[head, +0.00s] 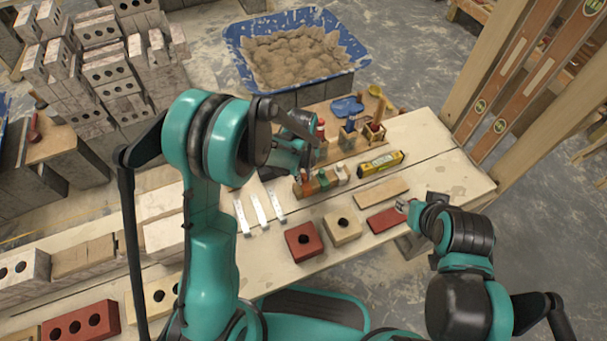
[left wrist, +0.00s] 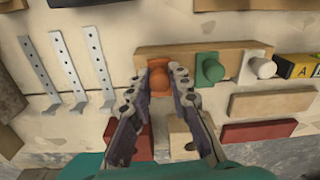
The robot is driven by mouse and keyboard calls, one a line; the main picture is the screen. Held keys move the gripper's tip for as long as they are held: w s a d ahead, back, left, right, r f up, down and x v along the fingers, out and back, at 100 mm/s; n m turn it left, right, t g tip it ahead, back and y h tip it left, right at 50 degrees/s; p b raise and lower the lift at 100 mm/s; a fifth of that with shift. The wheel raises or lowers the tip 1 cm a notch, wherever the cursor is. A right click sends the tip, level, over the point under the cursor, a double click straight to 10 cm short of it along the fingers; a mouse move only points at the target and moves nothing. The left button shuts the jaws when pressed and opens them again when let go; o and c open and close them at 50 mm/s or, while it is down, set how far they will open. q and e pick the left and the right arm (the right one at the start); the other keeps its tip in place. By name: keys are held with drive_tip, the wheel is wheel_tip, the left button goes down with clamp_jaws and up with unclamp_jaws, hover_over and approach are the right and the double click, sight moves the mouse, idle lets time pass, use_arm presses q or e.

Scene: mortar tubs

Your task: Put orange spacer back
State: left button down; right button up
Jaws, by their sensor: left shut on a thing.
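The orange spacer (left wrist: 160,76) is between the fingertips of my left gripper (left wrist: 160,74) in the left wrist view, and the gripper is shut on it. It is at the left part of a wooden rack (left wrist: 235,50); whether it touches the rack I cannot tell. A green spacer (left wrist: 210,69) and a cream spacer (left wrist: 262,66) stand to its right on the rack. In the head view my left gripper (head: 301,176) reaches down at the rack's left end. My right gripper (head: 404,207) is low by a red slab (head: 385,220); its fingers are unclear.
Metal strips (head: 258,209) lie left of the rack. A red block (head: 304,241) and a cream block (head: 342,226) lie in front. A yellow level (head: 380,164) lies right, and tool holders (head: 350,137) stand behind. A blue mortar tub (head: 238,66) is at the back.

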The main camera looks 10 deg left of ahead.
use_arm(q)
drive_tip(key=shift+f+b, duration=0.4)
drive_tip(key=shift+f, duration=0.35)
idle(0.6)
drive_tip(key=c, duration=1.3)
unclamp_jaws()
wheel_tip(320, 180, up, 12)
drive_tip(key=shift+s+a, duration=0.1)
